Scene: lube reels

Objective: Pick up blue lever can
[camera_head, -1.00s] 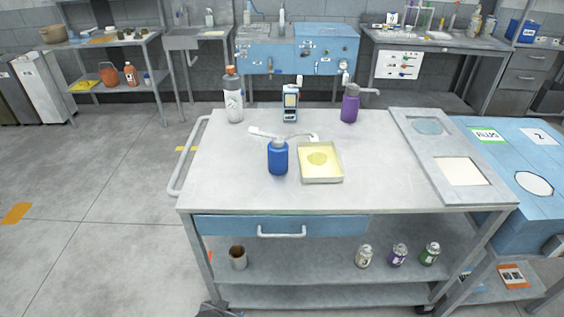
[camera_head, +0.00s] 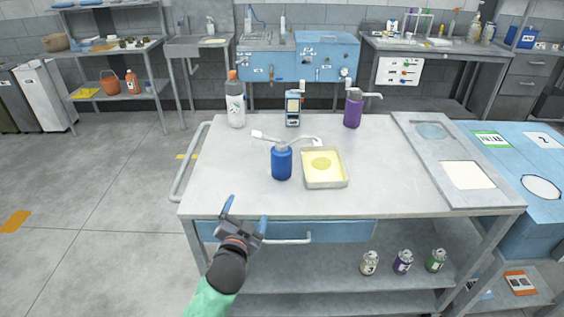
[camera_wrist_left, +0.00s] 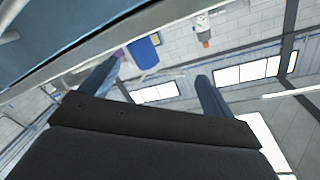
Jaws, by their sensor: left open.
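The blue lever can (camera_head: 281,163) stands upright on the cart top (camera_head: 225,185), left of a shallow tray. A white lever spout (camera_head: 290,139) shows at its top. My left gripper (camera_head: 245,214) is open and empty, in front of the cart's front edge, nearer to me and left of the can. The left wrist view is tilted; the open fingers (camera_wrist_left: 160,67) have nothing between them, and a blue shape that looks like the can (camera_wrist_left: 146,52) shows beyond them. My right gripper is not in view.
The pale tray with yellow contents (camera_head: 324,168) sits just right of the can. A grey bottle with an orange cap (camera_head: 235,103), a handheld device (camera_head: 293,108) and a purple pump bottle (camera_head: 353,108) stand behind. The cart's front left top is clear.

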